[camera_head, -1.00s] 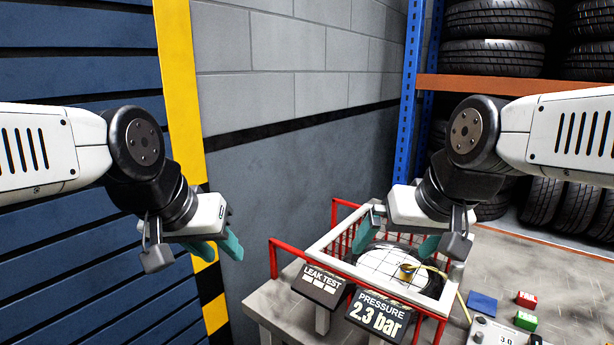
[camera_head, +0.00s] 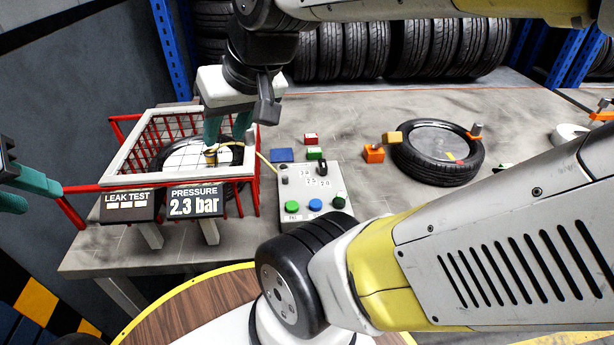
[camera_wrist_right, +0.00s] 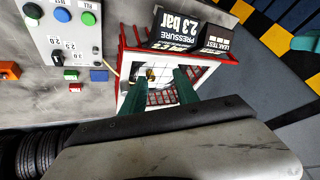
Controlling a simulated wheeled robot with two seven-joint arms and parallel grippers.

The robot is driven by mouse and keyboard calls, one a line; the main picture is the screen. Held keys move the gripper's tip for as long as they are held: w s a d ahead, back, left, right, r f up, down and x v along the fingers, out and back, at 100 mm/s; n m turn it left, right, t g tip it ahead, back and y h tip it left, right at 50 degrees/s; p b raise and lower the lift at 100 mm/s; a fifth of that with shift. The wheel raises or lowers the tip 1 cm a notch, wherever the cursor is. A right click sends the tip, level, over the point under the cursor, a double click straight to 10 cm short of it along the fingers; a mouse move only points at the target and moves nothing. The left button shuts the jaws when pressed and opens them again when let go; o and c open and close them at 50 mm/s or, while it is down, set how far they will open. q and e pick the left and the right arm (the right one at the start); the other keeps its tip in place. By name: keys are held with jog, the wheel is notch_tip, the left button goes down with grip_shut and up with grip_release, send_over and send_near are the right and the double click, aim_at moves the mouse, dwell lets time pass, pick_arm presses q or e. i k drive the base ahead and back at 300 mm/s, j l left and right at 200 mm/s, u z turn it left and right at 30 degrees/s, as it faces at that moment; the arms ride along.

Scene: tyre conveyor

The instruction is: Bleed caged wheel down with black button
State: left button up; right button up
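The caged wheel (camera_head: 180,157) lies flat inside a white-framed cage (camera_head: 122,152) with red bars. The pressure display (camera_head: 194,201) reads 2.3 bar. A grey control box (camera_head: 298,182) stands right of the cage. My left gripper (camera_head: 30,190) is at the left edge, fingers apart, partly cut off.
A leak test sign (camera_head: 128,205) hangs beside the pressure display. A yellow hose (camera_head: 266,162) runs from the cage to the box. Blue, red and green blocks lie behind the box. A loose tyre (camera_head: 440,153) lies on the table to the right, beside an orange block (camera_head: 373,153).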

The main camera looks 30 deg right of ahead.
aim_at(338, 202)
jog(key=z, duration=1.35)
jog(key=k+l, duration=0.05)
